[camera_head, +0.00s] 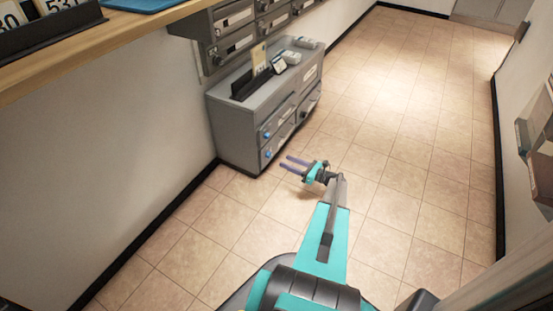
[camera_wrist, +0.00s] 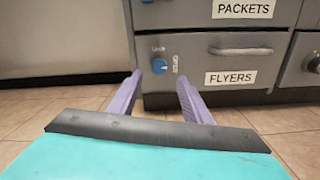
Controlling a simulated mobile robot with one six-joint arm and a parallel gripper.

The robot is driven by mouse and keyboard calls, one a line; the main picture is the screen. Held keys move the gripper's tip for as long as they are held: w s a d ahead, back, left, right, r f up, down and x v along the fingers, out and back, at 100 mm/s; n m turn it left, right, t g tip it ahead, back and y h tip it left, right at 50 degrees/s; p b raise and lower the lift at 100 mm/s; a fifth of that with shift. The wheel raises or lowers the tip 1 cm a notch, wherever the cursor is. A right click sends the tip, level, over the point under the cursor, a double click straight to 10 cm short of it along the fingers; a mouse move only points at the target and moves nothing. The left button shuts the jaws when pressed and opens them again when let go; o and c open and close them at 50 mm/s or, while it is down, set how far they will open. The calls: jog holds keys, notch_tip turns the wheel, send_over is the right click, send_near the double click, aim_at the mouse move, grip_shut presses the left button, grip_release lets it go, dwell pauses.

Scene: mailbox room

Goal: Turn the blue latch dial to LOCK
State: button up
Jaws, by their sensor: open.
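A blue latch dial (camera_wrist: 160,66) shows on the left side of the drawer labelled FLYERS (camera_wrist: 225,60) in the wrist view. Small lettering stands above it and to its right, too small to read surely. In the head view this dial (camera_head: 267,155) is the lower of two blue dials on the cabinet front. My gripper (camera_head: 285,164) is open and empty, its purple fingers pointing at the cabinet. In the wrist view the two fingertips (camera_wrist: 160,80) lie on either side of and below the dial, apparently still short of it.
The grey cabinet (camera_head: 240,128) stands against the left wall under wall mailboxes (camera_head: 232,42). A PACKETS drawer (camera_wrist: 205,14) is above the FLYERS drawer, with another blue dial (camera_head: 266,135). Tiled floor (camera_head: 390,130) is clear to the right.

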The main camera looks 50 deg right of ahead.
aim_at(271, 155)
jog(key=shift+b+x, duration=1.15)
jog(key=shift+x, duration=2.65)
